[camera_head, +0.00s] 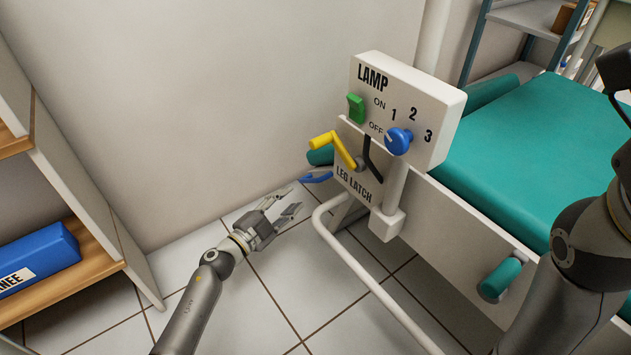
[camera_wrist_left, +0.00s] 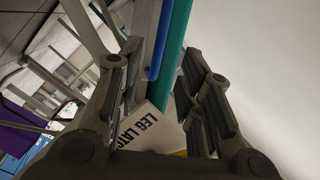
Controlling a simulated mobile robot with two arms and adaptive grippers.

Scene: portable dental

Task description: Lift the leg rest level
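The leg rest shows as a short teal end (camera_head: 320,156) behind the LEG LATCH panel (camera_head: 358,186), mostly hidden. A blue handle (camera_head: 317,177) sticks out just below it. A yellow lever (camera_head: 335,147) is on the latch panel. My left gripper (camera_head: 294,201) is open and empty, low and just left of the blue handle, apart from it. In the left wrist view, the blue bar (camera_wrist_left: 166,40) and a teal strip (camera_wrist_left: 182,45) run beyond the spread fingers (camera_wrist_left: 165,95), with the latch panel (camera_wrist_left: 148,122) below them. My right gripper is not clearly seen.
A white LAMP box (camera_head: 425,115) with a green switch (camera_head: 356,108) and blue knob (camera_head: 398,141) stands above the latch. A teal couch (camera_head: 540,150) extends right. A white tube frame (camera_head: 375,285) lies right of my left gripper. A shelf (camera_head: 95,260) stands left; the tiled floor between is clear.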

